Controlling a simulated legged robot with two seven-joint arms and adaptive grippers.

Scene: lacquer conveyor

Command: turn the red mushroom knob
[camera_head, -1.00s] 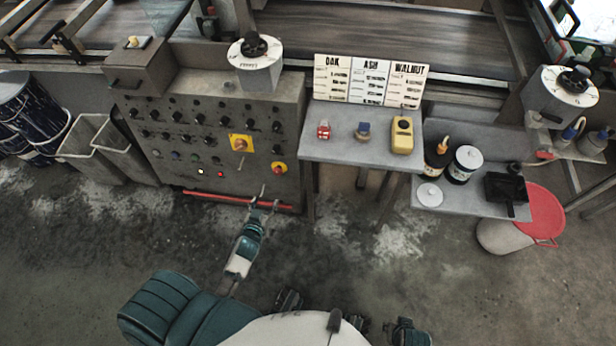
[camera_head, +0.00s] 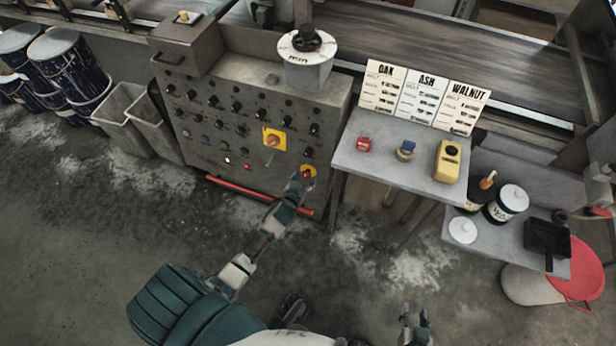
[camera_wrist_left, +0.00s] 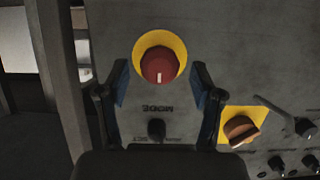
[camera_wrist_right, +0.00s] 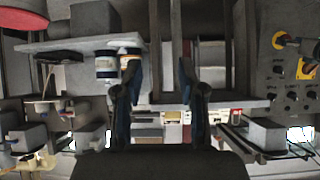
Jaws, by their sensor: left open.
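The red mushroom knob (camera_wrist_left: 158,65) sits on a round yellow plate on the control panel and carries a white mark. In the head view the knob (camera_head: 308,171) is at the panel's lower right, partly hidden by my left gripper (camera_head: 298,182). In the left wrist view my left gripper (camera_wrist_left: 160,85) is open, with one finger on each side of the knob; I cannot tell if they touch it. My right gripper (camera_head: 417,316) is low in the head view, away from the panel. In the right wrist view my right gripper (camera_wrist_right: 160,80) is open and empty.
A yellow plate with an orange rotary switch (camera_wrist_left: 240,128) is beside the left gripper's finger. A red bar (camera_head: 250,192) runs along the panel's lower front. A grey side table (camera_head: 390,170) with small items stands right of the panel.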

